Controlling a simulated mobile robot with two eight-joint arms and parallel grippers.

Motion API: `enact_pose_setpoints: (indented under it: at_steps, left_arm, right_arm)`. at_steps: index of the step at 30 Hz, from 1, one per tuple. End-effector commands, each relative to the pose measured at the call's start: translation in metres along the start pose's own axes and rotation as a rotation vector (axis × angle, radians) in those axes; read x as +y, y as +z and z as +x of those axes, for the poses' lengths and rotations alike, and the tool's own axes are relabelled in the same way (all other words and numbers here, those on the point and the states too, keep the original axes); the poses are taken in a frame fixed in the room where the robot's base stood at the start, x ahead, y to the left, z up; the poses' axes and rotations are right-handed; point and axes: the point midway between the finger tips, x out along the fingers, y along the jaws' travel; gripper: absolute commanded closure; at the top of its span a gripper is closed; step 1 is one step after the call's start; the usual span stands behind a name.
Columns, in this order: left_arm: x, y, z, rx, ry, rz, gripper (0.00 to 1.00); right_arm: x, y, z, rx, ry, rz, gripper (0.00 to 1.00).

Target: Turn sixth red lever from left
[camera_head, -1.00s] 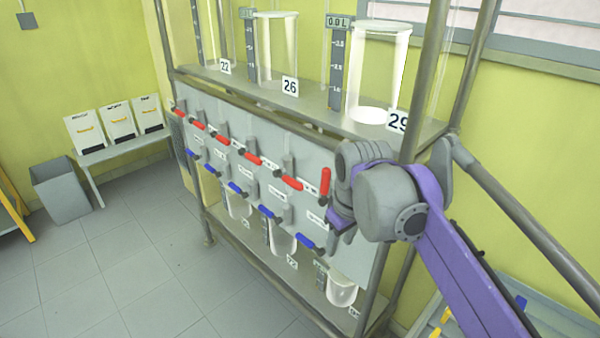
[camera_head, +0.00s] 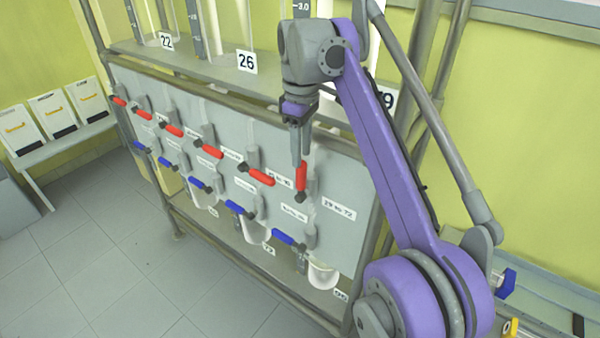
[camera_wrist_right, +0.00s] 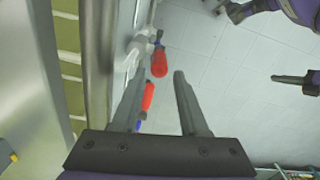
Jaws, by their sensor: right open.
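The row of red levers runs along the grey panel (camera_head: 340,180) in the head view. The sixth from the left (camera_head: 301,177) stands upright, its pivot low; the fifth (camera_head: 259,176) lies slanted just left of it. My right gripper (camera_head: 300,152) points down at the upper end of the sixth lever. Its fingers overlap the lever in the picture; I cannot tell whether they touch it.
A row of blue levers (camera_head: 288,239) sits below the red ones. The shelf (camera_head: 205,70) with label 26 (camera_head: 246,62) is above the panel. Floor (camera_head: 90,270) in front is free.

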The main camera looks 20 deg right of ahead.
Motion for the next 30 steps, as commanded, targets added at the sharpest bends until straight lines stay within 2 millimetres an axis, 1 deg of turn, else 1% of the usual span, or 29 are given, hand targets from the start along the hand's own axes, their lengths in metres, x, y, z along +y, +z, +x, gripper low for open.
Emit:
enact_pose_setpoints:
  at_steps: [1, 3, 6, 9, 14, 22, 26, 27, 29, 30]
  left_arm:
    - [0.0, 0.006, 0.005, -0.006, 0.0, 0.0, 1.0]
    - [0.0, 0.009, 0.008, -0.008, 0.0, 0.0, 1.0]
    - [0.0, 0.013, 0.011, -0.011, 0.0, 0.0, 1.0]
    - [0.0, 0.014, 0.012, -0.013, 0.0, 0.0, 1.0]
    - [0.0, 0.015, 0.013, -0.014, 0.0, 0.0, 1.0]
    - [0.0, 0.015, 0.013, -0.014, 0.0, 0.0, 1.0]
    - [0.0, 0.015, 0.013, -0.014, 0.0, 0.0, 1.0]
    - [0.0, 0.015, 0.013, -0.014, 0.0, 0.0, 1.0]
    - [0.0, 0.015, 0.013, -0.014, 0.0, 0.0, 1.0]
    - [0.0, 0.015, 0.013, -0.014, 0.0, 0.0, 1.0]
  right_arm:
    - [-0.001, 0.001, 0.014, -0.002, -0.001, 0.0, 0.57]
    - [-0.001, 0.001, 0.026, -0.001, -0.001, 0.0, 0.57]
    - [-0.001, 0.001, 0.041, -0.001, -0.001, 0.0, 0.57]
    - [-0.001, 0.0, 0.052, 0.0, 0.0, 0.0, 0.57]
    - [-0.001, 0.0, 0.06, 0.001, 0.0, 0.0, 0.57]
    - [0.0, 0.0, 0.06, 0.001, 0.001, 0.001, 0.57]
    - [0.0, 0.0, 0.06, 0.001, 0.001, 0.001, 0.8]
    - [0.0, 0.0, 0.06, 0.001, 0.001, 0.001, 0.87]
    - [0.0, 0.0, 0.06, 0.001, 0.001, 0.001, 0.98]
    - [0.0, 0.0, 0.06, 0.001, 0.0, 0.001, 1.0]
